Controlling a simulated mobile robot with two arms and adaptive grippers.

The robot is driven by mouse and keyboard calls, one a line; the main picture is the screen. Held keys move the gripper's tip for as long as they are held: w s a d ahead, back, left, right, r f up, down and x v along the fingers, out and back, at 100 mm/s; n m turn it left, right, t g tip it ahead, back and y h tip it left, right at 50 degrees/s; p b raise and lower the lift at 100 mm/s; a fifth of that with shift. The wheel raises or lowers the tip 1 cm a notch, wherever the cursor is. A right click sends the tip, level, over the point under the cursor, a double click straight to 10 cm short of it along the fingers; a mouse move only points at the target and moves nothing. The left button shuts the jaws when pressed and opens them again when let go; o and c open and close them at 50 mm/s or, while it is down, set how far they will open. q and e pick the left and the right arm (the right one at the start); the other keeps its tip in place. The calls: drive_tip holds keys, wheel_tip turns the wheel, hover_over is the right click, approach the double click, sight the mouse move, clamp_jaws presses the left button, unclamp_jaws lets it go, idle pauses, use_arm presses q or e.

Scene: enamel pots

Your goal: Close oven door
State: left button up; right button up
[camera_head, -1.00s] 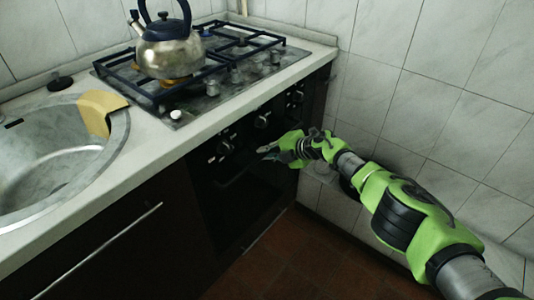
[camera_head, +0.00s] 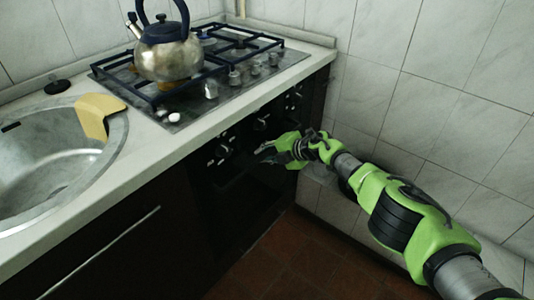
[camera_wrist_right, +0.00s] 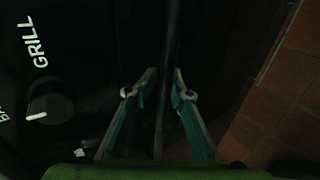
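The dark oven front with its door (camera_head: 235,205) is below the hob and looks close to upright in the head view. It is too dark to tell whether the door is fully shut. My right gripper (camera_head: 264,156) is at the upper part of the oven front, just below the knobs. In the right wrist view its two fingertips (camera_wrist_right: 164,75) are a little apart, with a thin dark bar or edge running between them. I cannot tell whether they touch it. My left gripper is not in view.
A knob (camera_wrist_right: 48,108) marked GRILL is left of the fingers in the wrist view. A kettle (camera_head: 168,60) stands on the hob (camera_head: 190,105). A sink (camera_head: 45,155) is at the left. The tiled wall (camera_head: 430,110) is close on the right.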

drive_tip(key=shift+d+r, duration=0.2)
drive_tip(key=shift+r, duration=0.2)
drive_tip(key=shift+s+d+r, duration=0.2)
drive_tip(key=shift+d+r, duration=0.1)
drive_tip(key=shift+d, duration=0.1)
drive_tip(key=shift+s+d+r, duration=0.2)
drive_tip(key=shift+s+d, duration=0.2)
drive_tip(key=v, duration=0.9)
drive_tip(key=shift+s, duration=0.1)
